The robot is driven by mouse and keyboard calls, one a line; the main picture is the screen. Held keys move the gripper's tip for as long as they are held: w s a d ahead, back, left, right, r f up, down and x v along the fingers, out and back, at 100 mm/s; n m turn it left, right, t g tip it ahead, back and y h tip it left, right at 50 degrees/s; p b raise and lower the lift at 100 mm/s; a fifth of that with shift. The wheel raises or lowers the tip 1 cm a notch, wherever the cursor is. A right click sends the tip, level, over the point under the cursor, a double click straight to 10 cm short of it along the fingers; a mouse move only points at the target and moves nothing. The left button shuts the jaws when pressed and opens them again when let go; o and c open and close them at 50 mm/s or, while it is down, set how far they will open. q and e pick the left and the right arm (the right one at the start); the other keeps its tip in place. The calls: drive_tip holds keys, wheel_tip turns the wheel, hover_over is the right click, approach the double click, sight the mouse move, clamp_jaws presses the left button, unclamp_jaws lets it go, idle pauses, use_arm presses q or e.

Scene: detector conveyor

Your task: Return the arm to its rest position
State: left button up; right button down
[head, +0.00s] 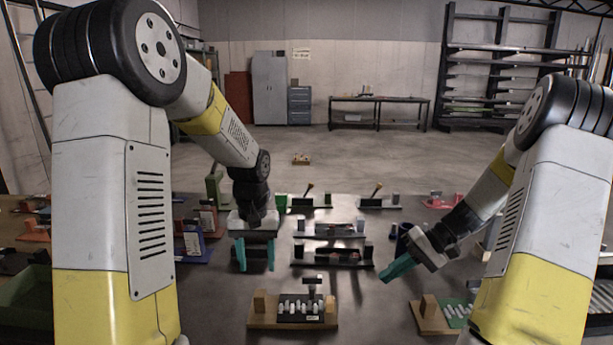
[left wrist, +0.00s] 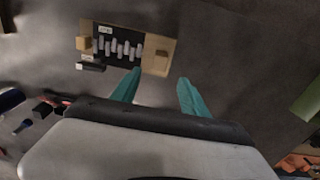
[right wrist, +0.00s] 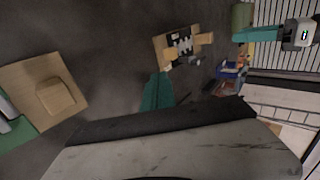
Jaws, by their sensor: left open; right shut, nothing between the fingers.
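My left gripper (head: 257,268) hangs over the dark table with its teal fingers pointing down, apart and empty. In the left wrist view its two fingers (left wrist: 160,90) stand open, with a wooden fixture (left wrist: 157,57) holding white pieces beyond them. My right gripper (head: 385,277) is at the right of the table, tilted down and to the left, with its teal fingers together and nothing between them. In the right wrist view the shut fingers (right wrist: 157,90) point toward the same wooden fixture (right wrist: 165,48). Neither gripper touches an object.
The wooden fixture (head: 260,318) stands front centre, and another wooden fixture with a green part (head: 428,318) lies below my right gripper. Dark fixtures (head: 330,262) fill the middle. A blue fixture (head: 193,243) stands left of my left gripper. Bare table shows between the front fixtures.

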use_arm(q)
drive_tip(key=s+a+r+t+h, duration=0.2)
drive_tip(key=s+r+t, duration=0.4)
drive_tip(key=s+r, duration=1)
drive_tip(key=shift+s+m, duration=0.3)
drive_tip(key=shift+s, duration=0.8)
use_arm(e)
drive_tip(key=s+a+r+t+h, duration=0.3)
drive_tip(key=s+r, duration=0.6)
drive_tip(key=r, duration=0.1)
drive_tip(key=s+a+r+t+h, duration=0.3)
drive_tip(key=s+r+h, duration=0.1)
drive_tip(key=s+r, duration=0.5)
drive_tip(key=shift+a+r+n, duration=0.3)
drive_tip(key=shift+a+r, duration=0.05)
drive_tip(key=shift+r, duration=0.15)
